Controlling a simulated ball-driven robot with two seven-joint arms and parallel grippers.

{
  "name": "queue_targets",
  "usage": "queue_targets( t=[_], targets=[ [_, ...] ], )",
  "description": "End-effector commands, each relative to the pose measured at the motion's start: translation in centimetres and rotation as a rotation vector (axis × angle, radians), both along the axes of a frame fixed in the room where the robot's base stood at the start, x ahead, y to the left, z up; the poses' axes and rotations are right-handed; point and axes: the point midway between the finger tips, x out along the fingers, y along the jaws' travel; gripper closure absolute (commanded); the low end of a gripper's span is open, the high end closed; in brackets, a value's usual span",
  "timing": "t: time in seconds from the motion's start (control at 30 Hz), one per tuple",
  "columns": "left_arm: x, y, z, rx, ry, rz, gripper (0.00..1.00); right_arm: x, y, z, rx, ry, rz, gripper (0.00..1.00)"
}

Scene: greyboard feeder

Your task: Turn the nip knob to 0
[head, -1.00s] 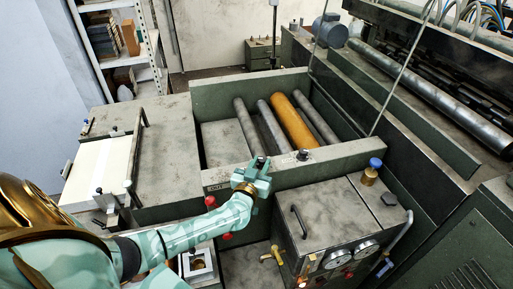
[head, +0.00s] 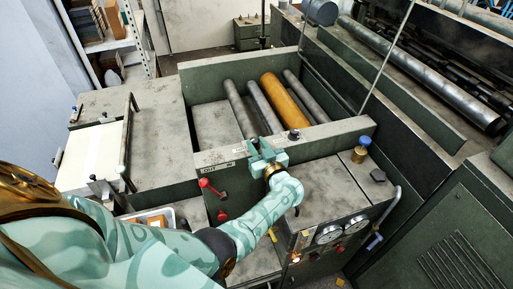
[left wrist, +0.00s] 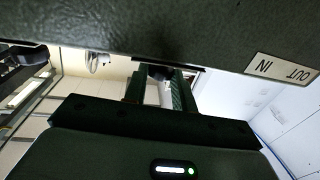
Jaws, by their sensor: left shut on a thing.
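My left gripper (head: 263,152) is at the top edge of the green front wall (head: 330,135) of the roller bay. It is shut on a small dark knob (head: 253,143), which I take for the nip knob; the fingers hide most of it. In the left wrist view, the two fingers (left wrist: 162,85) close around a dark round thing (left wrist: 160,72). A second black knob (head: 294,134) stands free on the same edge, to the right. Neither the knob's pointer nor a 0 mark is readable. My right gripper is not in view.
An OUT/IN label (head: 213,166) and a red-knobbed lever (head: 205,184) are left of my gripper. Several rollers, one orange (head: 285,97), lie behind the wall. A grey box with gauges (head: 328,234) and a blue-capped fitting (head: 362,146) stand to the right.

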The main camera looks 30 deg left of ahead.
Motion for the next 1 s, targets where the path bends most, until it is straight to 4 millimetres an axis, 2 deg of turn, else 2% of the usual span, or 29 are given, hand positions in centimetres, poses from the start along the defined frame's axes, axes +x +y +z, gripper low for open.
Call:
queue_targets(
  t=[0.57,0.6,0.67,1.0],
  targets=[
    [0.16,-0.01,0.18,0.002,-0.002,0.034,0.96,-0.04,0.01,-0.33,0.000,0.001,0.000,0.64],
    [0.17,0.00,0.19,0.002,-0.002,0.034,0.68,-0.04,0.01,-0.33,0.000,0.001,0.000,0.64],
    [0.15,-0.01,0.18,0.002,-0.002,0.034,0.52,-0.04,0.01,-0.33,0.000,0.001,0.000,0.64],
    [0.09,0.07,0.41,0.000,-0.001,0.035,0.52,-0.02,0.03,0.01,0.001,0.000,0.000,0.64]
  ],
)
